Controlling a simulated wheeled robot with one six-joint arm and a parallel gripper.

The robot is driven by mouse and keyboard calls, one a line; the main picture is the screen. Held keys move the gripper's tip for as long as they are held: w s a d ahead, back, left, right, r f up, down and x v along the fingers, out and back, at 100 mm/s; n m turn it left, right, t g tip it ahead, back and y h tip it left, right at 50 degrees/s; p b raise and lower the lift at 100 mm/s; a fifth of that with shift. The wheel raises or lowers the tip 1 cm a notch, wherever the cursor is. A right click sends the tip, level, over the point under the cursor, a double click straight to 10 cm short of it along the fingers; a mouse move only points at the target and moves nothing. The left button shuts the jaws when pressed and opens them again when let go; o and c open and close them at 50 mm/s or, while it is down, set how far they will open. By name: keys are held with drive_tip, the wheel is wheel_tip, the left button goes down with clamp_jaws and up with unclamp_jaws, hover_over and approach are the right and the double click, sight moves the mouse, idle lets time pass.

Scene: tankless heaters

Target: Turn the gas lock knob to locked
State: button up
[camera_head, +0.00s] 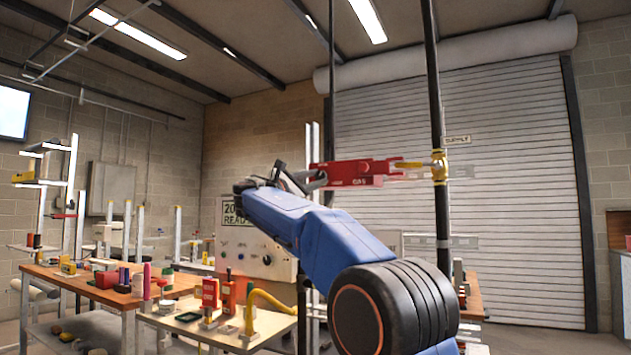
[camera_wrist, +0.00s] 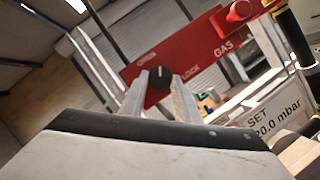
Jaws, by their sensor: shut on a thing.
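The black gas lock knob (camera_wrist: 159,84) sits on a red plate (camera_wrist: 205,50) lettered GAS, with a smaller LOCK label to the knob's right and what looks like OPEN to its upper left. A short pale mark on the knob points roughly upward in the wrist view. My gripper (camera_wrist: 158,95) has a pale finger on each side of the knob and is shut on it. In the head view my gripper (camera_head: 308,181) is at the left end of the red gas lock (camera_head: 352,172); the knob is hidden there.
A yellow valve fitting (camera_head: 439,166) on a black vertical pipe (camera_head: 433,80) is right of the lock. Below stand a bench (camera_head: 245,330) with red devices and a yellow hose (camera_head: 268,297), and a control panel (camera_head: 242,250). A roller shutter (camera_head: 510,180) is behind.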

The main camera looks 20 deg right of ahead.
drive_tip(key=m, duration=0.2)
drive_tip(key=m+g, duration=0.1)
drive_tip(key=m, duration=0.1)
drive_tip(key=m+g+y, duration=0.1)
drive_tip(key=m, duration=0.1)
drive_tip(key=shift+w+a+r+m, duration=0.1)
drive_tip(key=shift+w+r+m, duration=0.05)
drive_tip(key=shift+r+m, duration=0.15)
drive_tip(key=m, duration=0.2)
drive_tip(key=m+g+y, duration=0.1)
drive_tip(key=m, duration=0.1)
drive_tip(key=shift+r+m+y, duration=0.15)
drive_tip(key=shift+m+y, duration=0.15)
drive_tip(key=o, duration=1)
drive_tip(key=shift+o, duration=0.2)
drive_tip(key=shift+r, duration=0.1)
drive_tip(key=v, duration=1.7)
drive_tip(key=shift+a, duration=0.25)
drive_tip(key=shift+r, duration=0.15)
